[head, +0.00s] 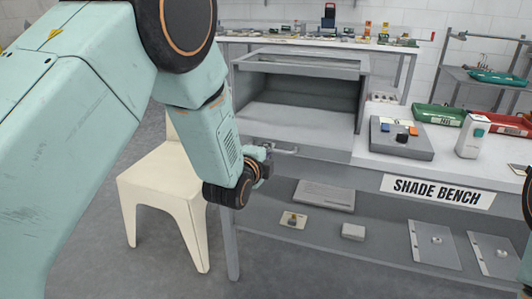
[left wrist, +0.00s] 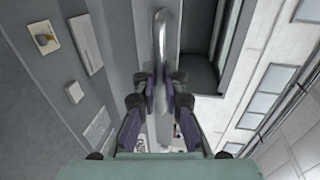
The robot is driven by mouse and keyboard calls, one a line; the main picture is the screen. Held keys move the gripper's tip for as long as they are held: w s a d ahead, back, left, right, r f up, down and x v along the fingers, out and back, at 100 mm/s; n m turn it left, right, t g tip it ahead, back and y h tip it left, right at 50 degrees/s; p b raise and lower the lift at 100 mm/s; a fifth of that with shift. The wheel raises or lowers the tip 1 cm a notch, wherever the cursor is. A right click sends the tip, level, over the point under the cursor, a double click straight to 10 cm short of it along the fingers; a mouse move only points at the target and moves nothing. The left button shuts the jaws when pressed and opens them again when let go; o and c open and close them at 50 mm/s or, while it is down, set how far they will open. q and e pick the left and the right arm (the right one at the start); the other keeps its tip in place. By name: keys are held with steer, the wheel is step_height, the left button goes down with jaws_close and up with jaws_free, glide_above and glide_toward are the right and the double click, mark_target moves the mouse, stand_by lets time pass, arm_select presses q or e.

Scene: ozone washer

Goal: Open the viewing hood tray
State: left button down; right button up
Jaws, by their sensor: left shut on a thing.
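The grey viewing hood (head: 300,66) stands on the bench, its front open and its inside dark. The flat grey tray (head: 300,122) lies at the bottom of the hood opening and reaches to the bench front. Its metal bar handle (head: 284,151) sticks out at the front edge. My left gripper (head: 264,160) is at the left end of this handle, partly hidden by its own wrist. In the left wrist view the handle (left wrist: 160,40) runs between the two fingers (left wrist: 160,88), which are closed on it. My right gripper is out of view.
A cream chair (head: 160,190) stands left of the bench, close to my left arm. A grey block with coloured pieces (head: 402,140), a white device (head: 473,136) and green and red trays (head: 440,115) sit on the bench right. The lower shelf (head: 380,240) holds flat items.

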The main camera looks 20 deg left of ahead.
arm_select(q)
steer(key=c, duration=1.7)
jaws_free()
steer(key=shift+w, duration=0.1)
steer(key=v, duration=1.2)
